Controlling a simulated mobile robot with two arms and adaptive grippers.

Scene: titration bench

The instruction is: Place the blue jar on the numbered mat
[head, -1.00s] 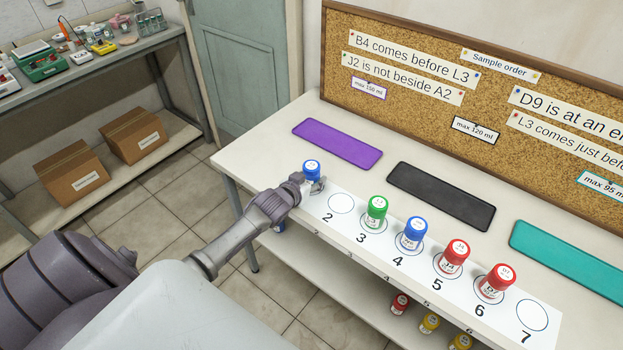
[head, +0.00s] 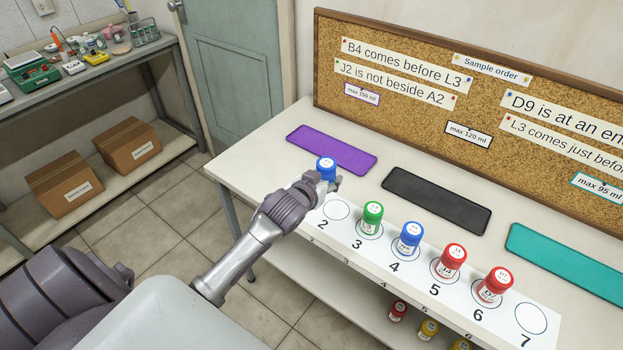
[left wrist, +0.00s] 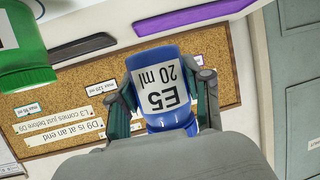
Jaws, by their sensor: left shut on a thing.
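The blue jar (head: 326,169) is held in my left gripper (head: 325,184) above the left end of the numbered mat (head: 400,262), near circle 2. In the left wrist view the blue jar (left wrist: 163,86) appears upside down, with a label reading E5, 20 ml, between the two fingers. On the mat, circle 2 is empty, a green-capped jar (head: 372,217) stands on 3, another blue-capped jar (head: 410,237) on 4, and red-capped jars on 5 (head: 449,260) and 6 (head: 494,284). Circle 7 is empty. My arm hides circle 1. My right gripper is not in view.
Behind the numbered mat lie a purple mat (head: 332,149), a black mat (head: 436,201) and a teal mat (head: 570,262), all bare. A corkboard (head: 420,125) with order clues stands at the back. More jars sit on the shelf below (head: 428,328).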

